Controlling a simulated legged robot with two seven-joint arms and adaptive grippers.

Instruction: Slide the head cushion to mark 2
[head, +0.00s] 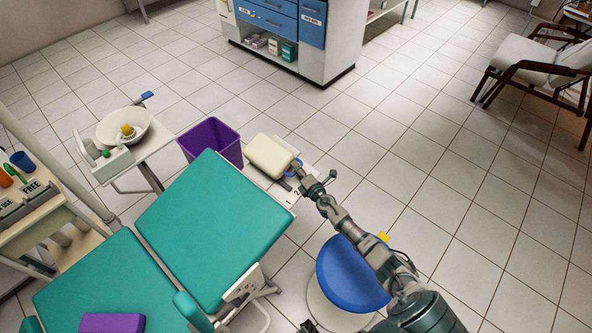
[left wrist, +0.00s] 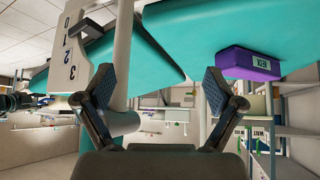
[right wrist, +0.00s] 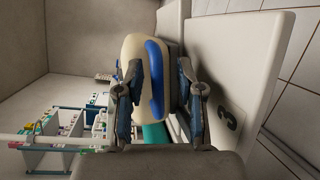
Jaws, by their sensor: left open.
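The cream head cushion (head: 269,156) is beyond the far end of the teal chair back (head: 215,225), above a white plate. It also shows in the right wrist view (right wrist: 133,48), with a blue handle (right wrist: 156,80) facing me. My left gripper (left wrist: 158,80) is open and empty under the chair.
A purple bin (head: 212,140) stands left of the cushion. A blue stool (head: 350,272) stands below my right arm. A purple box (head: 112,323) lies on the chair. A side plate (left wrist: 72,55) bears digits 0 to 3.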

